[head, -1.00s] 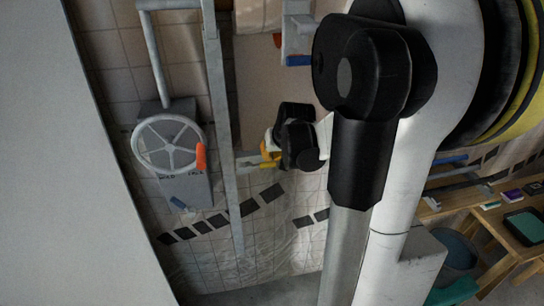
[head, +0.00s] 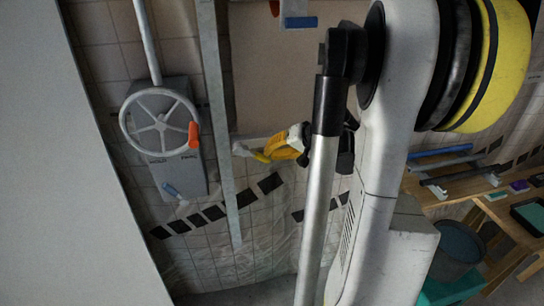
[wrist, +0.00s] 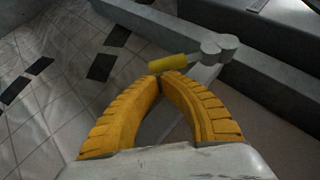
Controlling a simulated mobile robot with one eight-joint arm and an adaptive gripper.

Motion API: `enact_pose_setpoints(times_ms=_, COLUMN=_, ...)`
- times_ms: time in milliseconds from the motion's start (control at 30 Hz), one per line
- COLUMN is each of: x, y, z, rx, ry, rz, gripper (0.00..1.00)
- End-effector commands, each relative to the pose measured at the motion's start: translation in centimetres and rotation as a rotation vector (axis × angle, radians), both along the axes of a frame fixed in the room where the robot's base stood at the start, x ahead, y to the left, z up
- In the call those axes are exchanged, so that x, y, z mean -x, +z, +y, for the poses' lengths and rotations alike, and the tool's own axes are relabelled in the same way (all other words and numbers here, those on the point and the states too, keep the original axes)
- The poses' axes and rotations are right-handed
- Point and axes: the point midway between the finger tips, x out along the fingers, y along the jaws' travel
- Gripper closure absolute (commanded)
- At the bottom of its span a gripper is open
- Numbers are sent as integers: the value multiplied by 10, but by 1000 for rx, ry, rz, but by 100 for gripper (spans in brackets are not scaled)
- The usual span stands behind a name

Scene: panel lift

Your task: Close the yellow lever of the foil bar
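The yellow lever (wrist: 174,62) lies just beyond my fingertips in the wrist view, joined to a light grey rounded hinge piece (wrist: 219,47). In the head view the lever (head: 261,157) shows small beside the pale end piece. The grey foil bar (wrist: 258,72) runs diagonally behind it. My gripper (wrist: 162,78) has yellow ribbed fingers that meet at the tips, with nothing visible between them. The tips are very close to the lever's free end; I cannot tell whether they touch.
A grey handwheel (head: 160,121) with an orange knob (head: 193,135) is on the wall at left, beside a vertical grey post (head: 219,130). Clear foil hangs over the tiles below the bar. A wooden bench (head: 440,186) and dark bucket (head: 459,249) stand at right.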

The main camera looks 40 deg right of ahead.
Motion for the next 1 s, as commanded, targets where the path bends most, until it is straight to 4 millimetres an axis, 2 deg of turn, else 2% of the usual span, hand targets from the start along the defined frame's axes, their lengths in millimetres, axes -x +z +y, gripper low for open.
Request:
enact_pose_setpoints(times_ms=33, x=0, y=-12, z=0, rx=-36, ry=-2, rz=-23, gripper=100)
enact_pose_setpoints(times_ms=367, x=-6, y=-32, z=10, rx=-300, ry=-1, rz=-184, gripper=100)
enact_pose_setpoints(times_ms=1000, x=-17, y=-47, z=29, rx=-291, ry=0, rz=-177, gripper=100)
